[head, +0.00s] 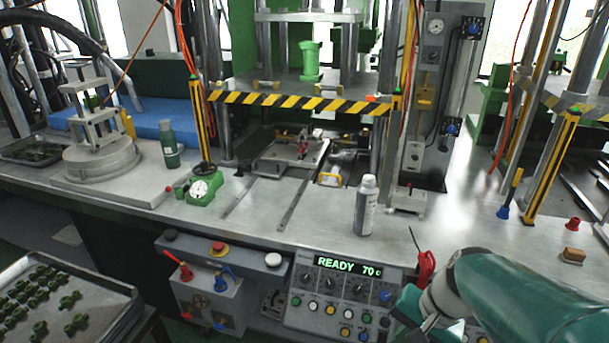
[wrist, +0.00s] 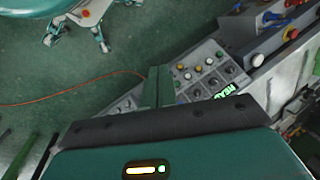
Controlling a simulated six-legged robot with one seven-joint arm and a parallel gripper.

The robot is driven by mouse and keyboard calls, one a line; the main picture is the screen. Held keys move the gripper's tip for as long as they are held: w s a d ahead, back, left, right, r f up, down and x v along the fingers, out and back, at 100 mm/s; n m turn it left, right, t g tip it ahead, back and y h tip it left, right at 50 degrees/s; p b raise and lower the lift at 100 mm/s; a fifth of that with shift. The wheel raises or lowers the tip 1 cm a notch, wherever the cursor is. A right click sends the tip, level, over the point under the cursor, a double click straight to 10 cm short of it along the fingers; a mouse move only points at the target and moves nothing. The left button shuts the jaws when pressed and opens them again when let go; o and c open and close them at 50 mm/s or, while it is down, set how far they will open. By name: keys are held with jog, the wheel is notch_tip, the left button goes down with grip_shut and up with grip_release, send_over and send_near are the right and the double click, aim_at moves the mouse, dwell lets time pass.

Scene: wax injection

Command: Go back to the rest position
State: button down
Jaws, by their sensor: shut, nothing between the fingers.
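My arm enters the head view at the lower right and reaches left. Its end, my gripper (head: 408,312), is partly cut off by the lower edge, in front of the right end of the control panel (head: 312,300). In the wrist view my gripper's green fingers (wrist: 158,88) are together with nothing between them. Behind them are the panel's knobs and buttons and the green floor. The panel's display (head: 348,266) reads READY 70.
A spray bottle (head: 366,205) and a red-handled tool (head: 426,268) are near my arm. A press with a striped guard (head: 300,102) stands behind. A dial gauge (head: 200,190) sits left. A tray of green parts (head: 100,330) is lower left. An orange cable (wrist: 60,100) crosses the floor.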

jog(key=s+a+r+n+t+h, duration=0.2)
jog(key=r+n, duration=0.4)
jog(key=r, duration=0.4)
jog(key=shift+s+n+t+h, duration=0.3)
jog(key=shift+s+t+h, duration=0.6)
jog(key=shift+s+t, duration=0.25)
jog(key=shift+d, duration=0.1)
